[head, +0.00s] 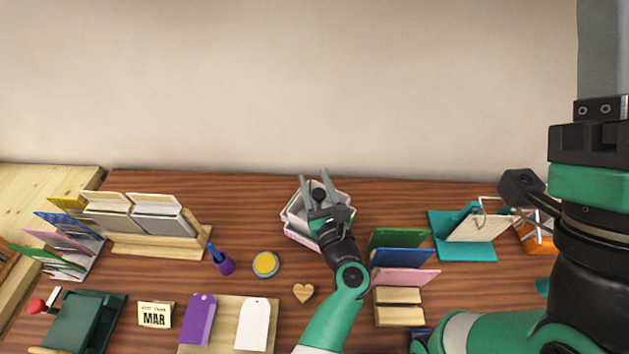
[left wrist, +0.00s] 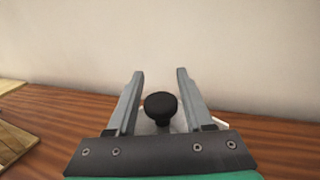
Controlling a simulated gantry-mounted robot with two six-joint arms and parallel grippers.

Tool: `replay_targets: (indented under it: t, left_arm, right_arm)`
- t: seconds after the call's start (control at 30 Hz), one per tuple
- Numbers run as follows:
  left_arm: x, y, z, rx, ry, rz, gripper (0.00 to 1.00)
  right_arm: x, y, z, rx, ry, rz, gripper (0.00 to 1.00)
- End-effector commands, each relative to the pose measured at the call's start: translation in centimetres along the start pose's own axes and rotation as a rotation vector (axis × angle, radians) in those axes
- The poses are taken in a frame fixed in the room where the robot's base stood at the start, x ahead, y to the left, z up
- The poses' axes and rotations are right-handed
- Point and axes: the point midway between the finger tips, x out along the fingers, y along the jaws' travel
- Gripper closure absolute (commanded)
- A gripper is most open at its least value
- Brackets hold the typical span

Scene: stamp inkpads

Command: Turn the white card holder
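The white card holder (head: 293,214) is a many-sided white holder near the back middle of the table, with a black knob (left wrist: 160,106) at its centre. My left gripper (head: 316,180) is over it, its two grey fingers apart. In the left wrist view the fingers stand either side of the knob with a gap on each side, so the gripper looks open and empty. The gripper and wrist hide part of the holder. My right gripper (head: 603,60) is at the right edge, close to the camera and cut off, so its opening does not show.
Upright coloured cards (head: 401,257) stand right of my left forearm. A teal stand (head: 466,250) is farther right. Card racks (head: 160,243) fill the left.

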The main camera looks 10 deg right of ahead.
Motion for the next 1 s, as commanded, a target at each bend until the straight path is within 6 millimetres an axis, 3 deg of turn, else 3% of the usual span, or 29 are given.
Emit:
replay_targets:
  t: [0.1,0.47,0.8,1.0]
  left_arm:
    - [0.0,0.0,0.1,-0.001,-0.002,0.0,0.31]
    - [-0.8,-0.1,0.4,0.0,-0.003,-0.003,0.31]
    - [-8.3,-0.1,0.6,0.0,-0.001,-0.005,0.31]
    - [-11.2,-0.1,0.2,0.0,-0.002,-0.003,0.31]
  right_arm:
    - [0.0,0.0,0.0,0.0,0.0,0.0,0.5]
    - [0.7,0.0,-0.6,0.0,0.0,0.0,0.5]
    - [3.9,0.0,-3.6,0.0,0.0,0.0,0.5]
    - [4.5,0.0,-4.1,0.0,0.0,0.0,0.5]
